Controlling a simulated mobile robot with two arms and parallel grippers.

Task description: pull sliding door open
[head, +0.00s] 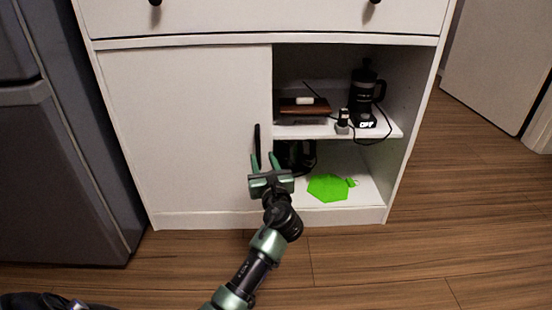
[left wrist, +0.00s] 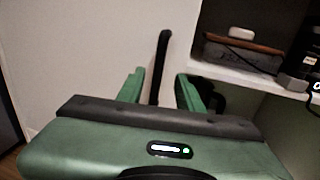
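The white sliding door (head: 185,130) covers the left half of the cabinet, and the right half stands open. Its black vertical handle (head: 257,142) is near the door's right edge. My left gripper (head: 264,161) is in front of the door by the lower part of the handle, with its fingers apart. In the left wrist view the handle (left wrist: 159,68) stands upright between the two green fingers of my left gripper (left wrist: 160,90). I cannot tell whether the fingers touch it. My right gripper is not in view.
A green flat item (head: 328,187) and a dark object lie on the cabinet floor. A grey appliance (head: 60,180) stands at left. The wooden floor (head: 440,220) is clear at right.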

